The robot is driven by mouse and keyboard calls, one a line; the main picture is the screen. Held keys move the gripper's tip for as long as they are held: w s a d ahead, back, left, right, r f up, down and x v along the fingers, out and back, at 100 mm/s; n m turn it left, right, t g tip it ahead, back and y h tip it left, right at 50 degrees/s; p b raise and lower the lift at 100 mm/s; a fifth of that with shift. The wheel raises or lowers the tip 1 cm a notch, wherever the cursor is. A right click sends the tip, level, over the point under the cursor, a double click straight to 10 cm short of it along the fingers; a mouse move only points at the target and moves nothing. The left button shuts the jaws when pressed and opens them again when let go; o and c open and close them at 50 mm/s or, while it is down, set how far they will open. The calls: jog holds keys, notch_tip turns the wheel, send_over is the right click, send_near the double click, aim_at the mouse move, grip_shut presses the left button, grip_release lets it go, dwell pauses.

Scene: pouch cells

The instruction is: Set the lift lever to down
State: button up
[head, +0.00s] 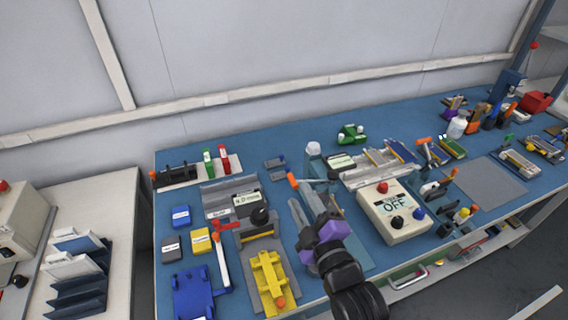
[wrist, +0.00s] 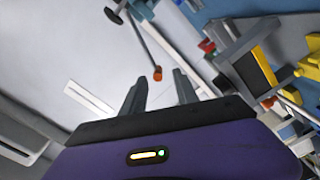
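A lever with a thin grey rod and an orange knob (head: 292,181) extends left from a grey machine (head: 314,150) at the back middle of the bench. I take it as the lift lever, but no readable label confirms this. In the wrist view its orange knob (wrist: 157,74) lies ahead of and between my fingertips, with the rod running up and left. My gripper (head: 306,203) is purple with grey fingers and is just in front of the knob. In the wrist view my gripper (wrist: 159,80) is open with nothing between its fingers; contact with the knob is not visible.
A cream control box (head: 395,212) reading OFF stands right of my gripper. A grey mat (head: 485,182) leaves free room at right.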

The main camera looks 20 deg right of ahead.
aim_at(293, 182)
jog(key=shift+w+r, duration=0.3)
jog(key=shift+w, duration=0.45)
jog(key=shift+w+p, duration=0.5)
jog(key=shift+w, duration=3.1)
grip_shut()
